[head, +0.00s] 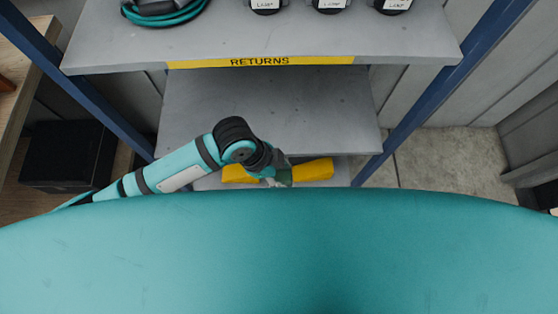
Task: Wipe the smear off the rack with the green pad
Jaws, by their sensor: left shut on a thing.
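The rack has grey shelves; its middle shelf (325,105) lies below a top shelf with a yellow RETURNS label (260,62). My left arm reaches in from the left over the middle shelf's front edge. My left gripper (277,176) points down, low in front of the rack, and is shut on the green pad (285,178), of which only a small dark green part shows. The fingers are small and partly hidden by the wrist. I cannot make out a smear on the visible shelf surfaces. My right gripper is not in view.
Yellow objects (313,170) lie on the lower shelf beside the gripper. Coiled teal cable (165,12) and several dark labelled items (330,5) sit on the top shelf. Blue posts (440,80) flank the rack. A black box (70,155) stands at left. Floor at right is clear.

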